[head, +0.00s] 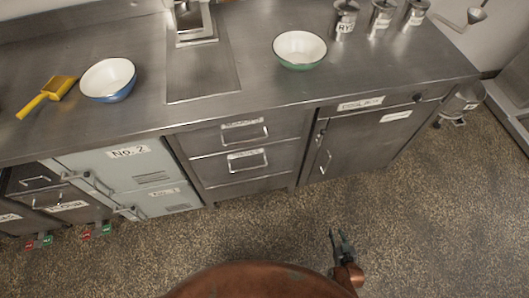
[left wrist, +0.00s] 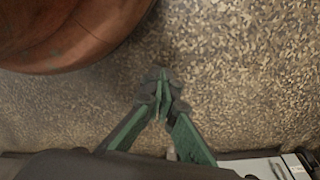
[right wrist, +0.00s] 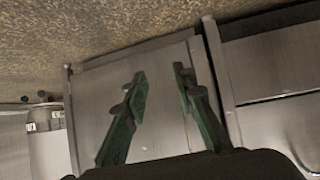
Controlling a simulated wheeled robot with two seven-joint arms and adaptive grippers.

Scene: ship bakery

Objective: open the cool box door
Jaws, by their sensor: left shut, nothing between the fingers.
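The cool box door (head: 362,145) is a grey metal panel under the right part of the counter in the head view. It looks closed flush with its frame. Its upright bar handle (head: 325,162) is near the door's left edge. My right gripper (head: 342,243) is over the floor in front of the cabinets. In the right wrist view the right gripper (right wrist: 160,75) is open and empty, with a flat metal front panel beyond its fingers. My left gripper (left wrist: 161,78) shows only in the left wrist view, shut and empty above the floor.
Drawers (head: 245,160) are left of the door, and pale No. 2 oven-like doors (head: 125,170) are further left. Bowls (head: 300,50), a yellow scoop (head: 48,95) and canisters (head: 382,17) stand on the counter. A metal bin (head: 462,102) stands right of the cabinet. The floor in front is clear.

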